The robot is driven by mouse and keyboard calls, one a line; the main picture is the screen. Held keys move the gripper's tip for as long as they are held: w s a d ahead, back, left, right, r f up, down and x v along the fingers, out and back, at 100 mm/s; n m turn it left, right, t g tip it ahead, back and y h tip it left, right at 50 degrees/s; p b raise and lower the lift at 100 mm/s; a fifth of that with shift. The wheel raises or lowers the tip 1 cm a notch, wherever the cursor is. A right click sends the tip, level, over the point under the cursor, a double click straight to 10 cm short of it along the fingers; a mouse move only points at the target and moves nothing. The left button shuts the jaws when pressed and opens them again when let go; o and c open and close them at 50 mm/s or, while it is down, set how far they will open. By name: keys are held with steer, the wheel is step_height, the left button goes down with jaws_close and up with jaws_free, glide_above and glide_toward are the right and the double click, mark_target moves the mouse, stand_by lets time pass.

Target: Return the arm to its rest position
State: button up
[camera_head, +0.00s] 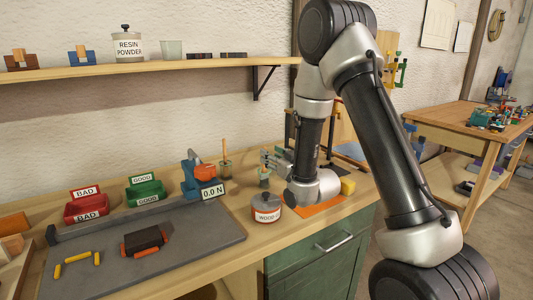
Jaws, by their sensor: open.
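My arm rises at the right of the head view, bends at the top and comes down over the right part of the workbench (215,262). Its wrist is low, above an orange mat (318,208). My gripper (267,162) points left from the wrist, open, with nothing visible between its fingers. It is small in the picture and close to a small container with a brush (264,178); I cannot tell whether they touch.
A round lidded pot (267,208) and a yellow block (348,186) are near the wrist. Red (86,206) and green (147,191) bins and a blue gauge (197,180) stand left. A dark block (143,239) and yellow pieces (77,258) lie on a grey plate (200,237). A shelf (150,69) runs above.

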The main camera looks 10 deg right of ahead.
steer(key=shift+v, duration=0.9)
steer(key=s+d+r+m+g+h, duration=0.2)
steer(key=s+d+r+g+h, duration=0.4)
steer(key=s+d+r, duration=0.5)
steer(key=s+d+m+g, duration=0.1)
steer(key=s+g, duration=0.6)
steer(key=s, duration=1.9)
steer(key=shift+d+m, duration=0.3)
